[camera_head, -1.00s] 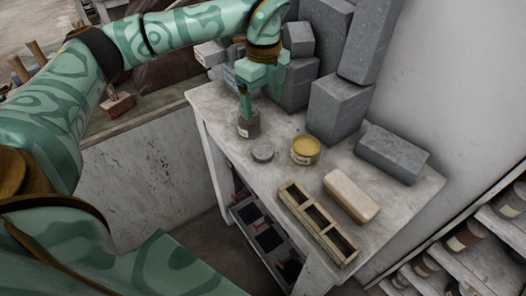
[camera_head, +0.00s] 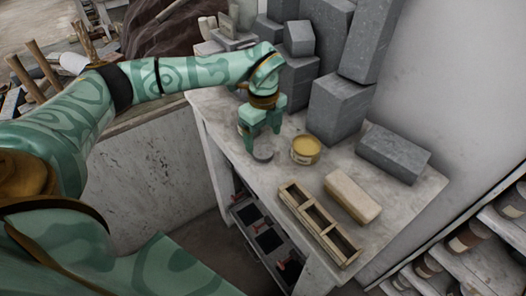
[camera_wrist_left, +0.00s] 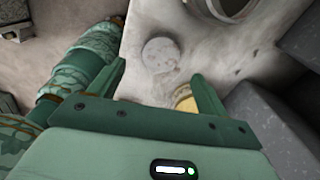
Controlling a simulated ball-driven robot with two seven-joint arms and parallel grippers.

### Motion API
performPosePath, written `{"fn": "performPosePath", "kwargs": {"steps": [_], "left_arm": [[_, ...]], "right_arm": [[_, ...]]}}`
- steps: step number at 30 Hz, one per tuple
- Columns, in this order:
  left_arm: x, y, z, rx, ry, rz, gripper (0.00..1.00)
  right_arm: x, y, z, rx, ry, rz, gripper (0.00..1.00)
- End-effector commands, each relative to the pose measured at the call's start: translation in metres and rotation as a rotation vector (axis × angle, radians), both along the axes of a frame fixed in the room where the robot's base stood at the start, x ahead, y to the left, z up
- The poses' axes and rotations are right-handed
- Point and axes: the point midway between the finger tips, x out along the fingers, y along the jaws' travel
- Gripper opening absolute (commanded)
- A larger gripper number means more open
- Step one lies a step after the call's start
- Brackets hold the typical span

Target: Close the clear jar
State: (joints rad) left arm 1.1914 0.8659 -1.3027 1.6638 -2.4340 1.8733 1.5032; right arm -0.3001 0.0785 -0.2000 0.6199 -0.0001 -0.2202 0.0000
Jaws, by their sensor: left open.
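The clear jar (camera_head: 240,128) stands on the worktable, mostly hidden behind my left gripper in the head view. In the wrist view its open rim (camera_wrist_left: 228,10) shows at the top edge, cut off by the frame. A round grey disc, seemingly the lid (camera_head: 263,156), lies flat on the tabletop apart from the jar; it also shows in the wrist view (camera_wrist_left: 160,54). My left gripper (camera_head: 263,143) is open and empty above the lid, fingers pointing down, the lid ahead of and between the fingertips in the wrist view (camera_wrist_left: 157,70). My right gripper is not in view.
A yellow-topped tub (camera_head: 305,150) stands right of the lid, close to one finger. Grey blocks (camera_head: 338,108) fill the table's back. A wooden divided tray (camera_head: 318,224) and a pale block (camera_head: 352,196) lie toward the right. The table's edge is near on the left.

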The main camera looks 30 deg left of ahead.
Motion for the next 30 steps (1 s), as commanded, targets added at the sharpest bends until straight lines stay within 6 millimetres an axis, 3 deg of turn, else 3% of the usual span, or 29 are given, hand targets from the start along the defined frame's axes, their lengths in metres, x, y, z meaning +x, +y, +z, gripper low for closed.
{"fn": "performPosePath", "kwargs": {"steps": [7,18,29,30], "left_arm": [[0.0,0.0,-0.005,0.0,0.002,0.0,0.77],[0.001,0.001,-0.051,0.0,0.001,0.0,0.77],[0.001,0.001,-0.052,0.0,0.0,0.0,0.77],[0.001,0.001,-0.052,0.0,0.0,0.0,0.66]], "right_arm": [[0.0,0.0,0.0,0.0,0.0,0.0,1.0],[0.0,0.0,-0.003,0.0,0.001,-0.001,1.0],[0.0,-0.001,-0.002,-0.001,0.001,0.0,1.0],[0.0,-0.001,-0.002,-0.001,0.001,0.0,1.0]]}}
